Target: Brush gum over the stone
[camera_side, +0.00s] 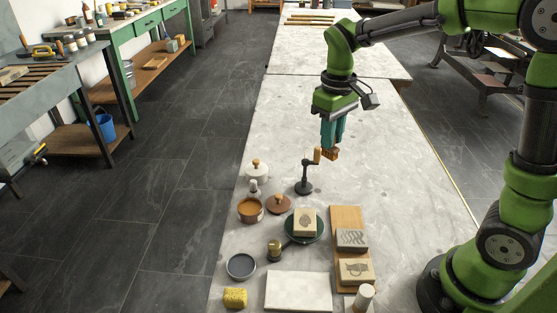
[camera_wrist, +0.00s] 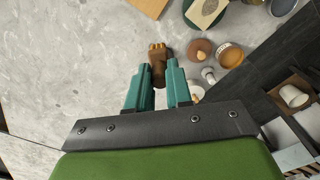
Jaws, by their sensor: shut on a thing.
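My gripper (camera_side: 331,138) points down above the table, its teal fingers shut on a brown brush (camera_side: 331,154). In the wrist view the brush (camera_wrist: 157,66) sticks out between the fingertips. The stone with a leaf drawing (camera_side: 305,221) lies on a round dark green turntable (camera_side: 289,239), nearer the camera than the brush; part of this stone (camera_wrist: 207,10) shows at the top of the wrist view. An open pot of amber gum (camera_side: 250,210) stands left of the turntable, with a brown knobbed lid (camera_side: 279,204) beside it. The brush is apart from stone and pot.
A black stand (camera_side: 304,187) with a wooden knob rises close to the brush. Two drawn stones (camera_side: 351,239) lie on a wooden board (camera_side: 346,216). A white lidded jar (camera_side: 257,172), dark bowl (camera_side: 241,266), yellow sponge (camera_side: 235,298) and pale slab (camera_side: 298,291) stand around. The table's far part is largely clear.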

